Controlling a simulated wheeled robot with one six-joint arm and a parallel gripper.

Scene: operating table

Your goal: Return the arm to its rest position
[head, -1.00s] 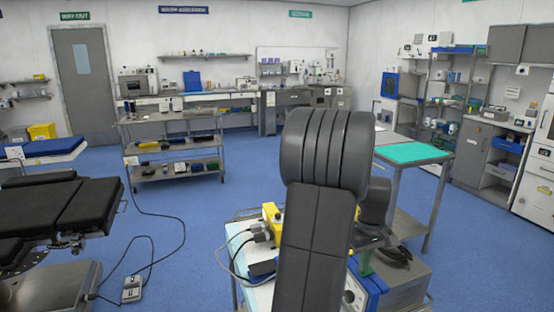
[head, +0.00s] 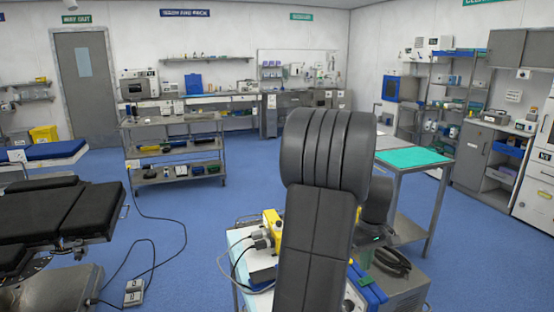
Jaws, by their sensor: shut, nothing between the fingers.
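My own arm fills the lower middle of the head view. Its dark grey upper link and large ribbed joint stand upright. Part of a farther dark link shows just right of that joint, above the equipment cart. My gripper cannot be made out; the near links block much of the view there.
An equipment cart (head: 245,235) with yellow and blue devices and cables stands close behind my arm. A side table with a green top (head: 413,158) is at right. A black operating table (head: 45,212) is at left, with a foot pedal (head: 134,291) and cable on the floor. Blue floor (head: 190,225) lies between.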

